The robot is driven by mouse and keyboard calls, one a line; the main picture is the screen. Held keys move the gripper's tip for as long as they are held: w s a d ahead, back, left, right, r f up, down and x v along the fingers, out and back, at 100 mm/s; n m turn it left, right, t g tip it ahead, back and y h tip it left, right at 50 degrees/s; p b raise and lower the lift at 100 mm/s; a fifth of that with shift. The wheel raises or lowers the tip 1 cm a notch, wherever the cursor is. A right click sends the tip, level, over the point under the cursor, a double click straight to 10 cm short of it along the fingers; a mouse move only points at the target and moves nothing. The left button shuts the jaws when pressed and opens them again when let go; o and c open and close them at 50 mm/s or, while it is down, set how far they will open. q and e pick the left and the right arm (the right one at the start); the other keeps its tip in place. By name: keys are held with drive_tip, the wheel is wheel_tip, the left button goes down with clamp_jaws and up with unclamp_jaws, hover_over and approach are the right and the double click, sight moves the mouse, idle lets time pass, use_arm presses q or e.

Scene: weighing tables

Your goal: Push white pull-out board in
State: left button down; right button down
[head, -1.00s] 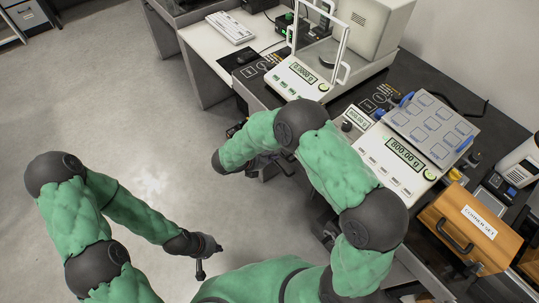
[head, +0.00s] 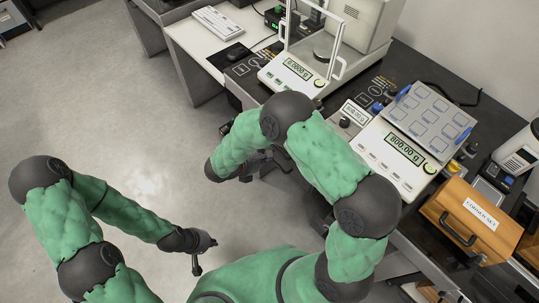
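A pale, flat board-like surface (head: 397,264) shows at the lower right, under the dark bench edge. My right arm hides part of it, so I cannot tell how far it sticks out. My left gripper (head: 197,262) hangs over the open floor at the lower middle, well apart from the benches. It looks narrow and empty, but its fingers are too small to tell open from shut. My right gripper (head: 262,168) is beside the bench front, below the balances. My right arm partly hides it, and its fingers are unclear.
The dark bench carries a glass-shielded balance (head: 301,70), a scale reading 800.00 g (head: 405,152) and a wooden case (head: 471,222). A white desk (head: 196,55) with a keyboard (head: 218,23) stands at upper left. The grey floor (head: 100,90) at left is clear.

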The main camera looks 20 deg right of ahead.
drive_tip(key=p+v, duration=0.3)
drive_tip(key=v, duration=0.7)
drive_tip(key=shift+p, duration=0.4)
drive_tip(key=shift+d, duration=0.1)
drive_tip(key=s+a+f+m+g+y+p, duration=0.1)
drive_tip(key=s+a+f+m+g+y, duration=0.1)
drive_tip(key=s+f+m+g+y, duration=0.35)
drive_tip(key=s+a+f+m+g+y+p, duration=0.1)
drive_tip(key=s+a+f+m+g+y, duration=0.1)
drive_tip(key=s+f+m+y, duration=0.7)
drive_tip(key=d+m+t, duration=0.1)
drive_tip(key=m, duration=0.2)
drive_tip(key=d+m+t, duration=0.1)
drive_tip(key=m+t, duration=0.1)
drive_tip(key=m, duration=0.1)
drive_tip(key=d+m+t+h, duration=0.1)
drive_tip(key=m, duration=0.3)
drive_tip(key=shift+s+d+r+t, duration=0.25)
drive_tip(key=shift+s+d+r, duration=0.05)
drive_tip(key=shift+r, duration=0.05)
